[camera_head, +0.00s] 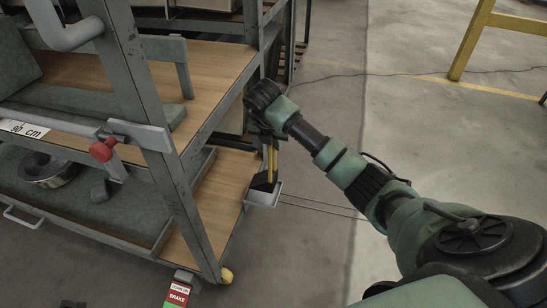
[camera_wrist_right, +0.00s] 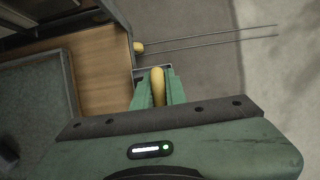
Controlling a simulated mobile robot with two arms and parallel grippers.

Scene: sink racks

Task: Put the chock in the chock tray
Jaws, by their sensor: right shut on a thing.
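The chock (camera_head: 263,183) is a black wedge with a yellow upright handle. My right gripper (camera_head: 269,142) is above it, shut on the handle. In the right wrist view the yellow handle (camera_wrist_right: 157,84) stands between the green fingers, which hide the wedge. The chock tray (camera_head: 262,198) is a small pale grey box on the outer side of the cart, by the lower shelf. The wedge is at the tray's opening, partly behind its front wall. I cannot tell whether it touches the tray floor. The tray rim (camera_wrist_right: 168,69) shows beyond the fingers. My left gripper is not in view.
The cart's grey steel post (camera_head: 190,205) and wooden lower shelf (camera_head: 222,185) are close to the left of the tray. A metal ring-shaped part (camera_head: 50,172) lies on the lower shelf. Thin rods (camera_head: 325,208) extend right from near the tray.

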